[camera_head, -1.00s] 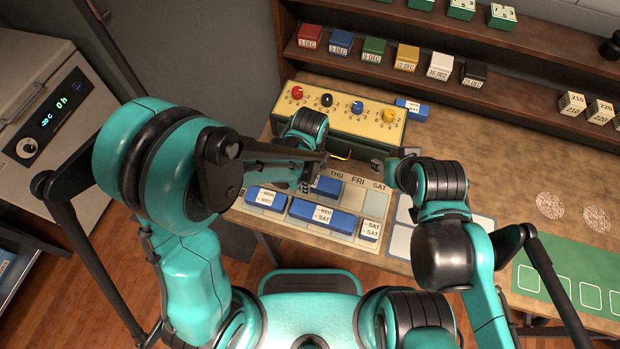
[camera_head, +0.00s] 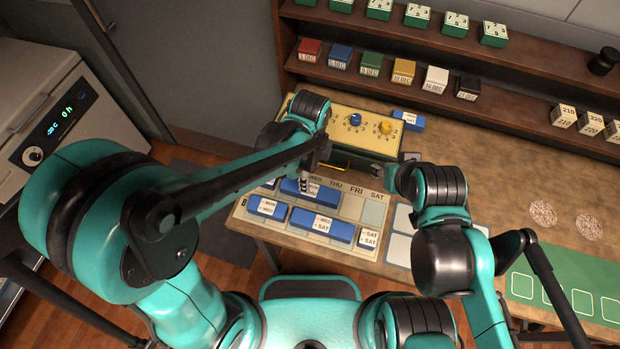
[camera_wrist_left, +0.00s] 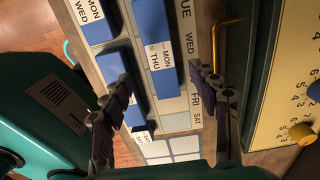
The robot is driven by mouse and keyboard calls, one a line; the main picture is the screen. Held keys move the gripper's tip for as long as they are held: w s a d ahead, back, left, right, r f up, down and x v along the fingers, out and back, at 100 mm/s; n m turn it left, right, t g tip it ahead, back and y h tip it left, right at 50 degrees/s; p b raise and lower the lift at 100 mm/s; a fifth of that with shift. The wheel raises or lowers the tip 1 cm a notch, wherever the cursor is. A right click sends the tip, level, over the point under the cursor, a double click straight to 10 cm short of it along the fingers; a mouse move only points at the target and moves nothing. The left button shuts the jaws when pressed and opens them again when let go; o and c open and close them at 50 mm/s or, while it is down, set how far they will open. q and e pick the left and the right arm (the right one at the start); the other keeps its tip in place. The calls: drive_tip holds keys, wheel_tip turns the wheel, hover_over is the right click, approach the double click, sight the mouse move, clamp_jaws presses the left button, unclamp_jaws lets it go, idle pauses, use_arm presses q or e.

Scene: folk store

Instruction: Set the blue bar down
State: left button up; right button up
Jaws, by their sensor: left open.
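The blue bar (camera_head: 324,197) with a white MON–THU label lies flat in the upper row of the pale day board (camera_head: 374,211). It also shows in the left wrist view (camera_wrist_left: 152,32), label up. My left gripper (camera_wrist_left: 165,92) is open, one finger on each side of this bar's end. In the head view the left gripper (camera_head: 312,178) is just over the bar, and its finger covers part of it. I cannot tell whether the fingers touch it. My right gripper (camera_head: 385,172) is beside the board's far right corner; its fingers are too hidden to judge.
A yellow knob box (camera_head: 352,140) with a hooked brass rod (camera_wrist_left: 228,22) stands close behind. Another blue bar (camera_head: 408,120) lies by it.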

use_arm(q)
drive_tip(key=s+a+r+n+t, duration=0.2)
drive_tip(key=a+r+n, duration=0.3)
drive_tip(key=a+n, duration=0.4)
drive_tip(key=s+a+r+n+t, duration=0.3)
drive_tip(key=a+r+n+t, duration=0.2)
drive_tip(key=a+n, duration=0.3)
drive_tip(key=r+n, duration=0.1)
drive_tip(key=n, duration=0.3)
drive_tip(key=shift+a+r+n, duration=0.3)
drive_tip(key=shift+a, duration=0.1)
drive_tip(key=shift+s+f, duration=0.1)
